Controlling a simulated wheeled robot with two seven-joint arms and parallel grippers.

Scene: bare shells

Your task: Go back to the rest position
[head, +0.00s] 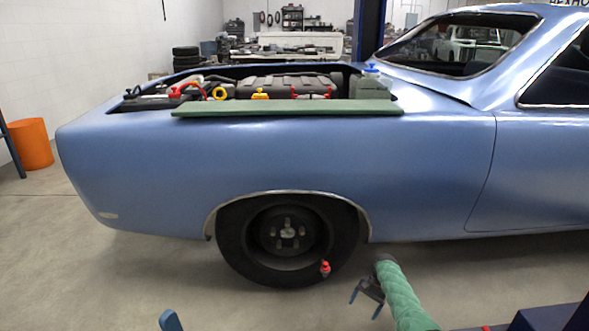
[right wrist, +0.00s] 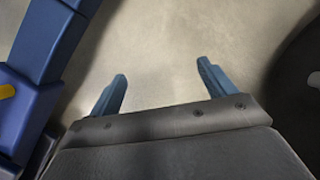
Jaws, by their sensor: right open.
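My right gripper (head: 366,303) hangs low in front of the car, below and to the right of the front wheel, at the end of my green-sleeved arm. Its two blue fingers are spread apart with nothing between them. The right wrist view also shows the open fingers (right wrist: 160,95) over bare concrete floor.
A blue car (head: 400,160) fills the middle, with its engine bay open and a green mat (head: 290,108) along the fender. A small red-topped object (head: 325,268) shows against the front wheel (head: 262,265). An orange bin (head: 32,144) stands at left.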

